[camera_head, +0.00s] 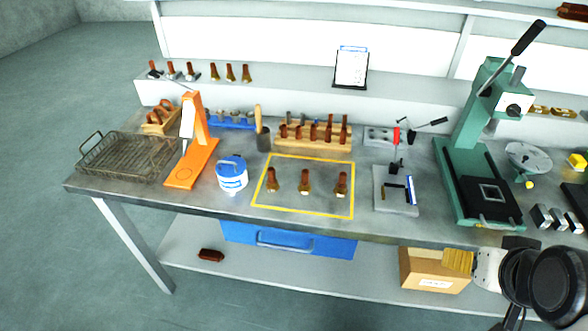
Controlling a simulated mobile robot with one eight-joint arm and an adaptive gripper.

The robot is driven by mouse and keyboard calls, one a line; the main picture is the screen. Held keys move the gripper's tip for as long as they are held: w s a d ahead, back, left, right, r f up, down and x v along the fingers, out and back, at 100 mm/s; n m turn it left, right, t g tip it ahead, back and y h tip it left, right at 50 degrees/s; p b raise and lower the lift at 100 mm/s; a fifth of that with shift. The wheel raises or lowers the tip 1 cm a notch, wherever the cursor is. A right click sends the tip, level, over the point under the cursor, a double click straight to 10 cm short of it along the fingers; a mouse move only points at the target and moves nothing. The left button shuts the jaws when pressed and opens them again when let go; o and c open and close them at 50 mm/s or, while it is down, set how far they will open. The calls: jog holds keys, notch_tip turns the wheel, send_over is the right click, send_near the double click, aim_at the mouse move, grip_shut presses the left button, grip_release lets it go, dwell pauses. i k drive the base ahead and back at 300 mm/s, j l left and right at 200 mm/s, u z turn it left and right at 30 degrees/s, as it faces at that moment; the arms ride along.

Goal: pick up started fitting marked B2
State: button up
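Three brass fittings with reddish-brown upper parts stand upright inside a yellow outline (302,212) on the bench: a left one (272,180), a middle one (304,183) and a right one (341,185). They stand apart from each other. Three similar brass-and-brown pieces (230,73) stand on the raised back ledge. No marks are legible, so I cannot tell which fitting is B2. Dark rounded parts of my arm show at the lower right, in front of the bench. I cannot make out my gripper's fingers. Nothing touches the fittings in the outline.
A blue-and-white tub (232,174) and an orange stand (190,160) are left of the outline. A wooden rack (315,140) stands behind it. The front bench strip is clear.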

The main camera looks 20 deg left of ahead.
aim_at(270, 187)
jog(key=u, duration=1.05)
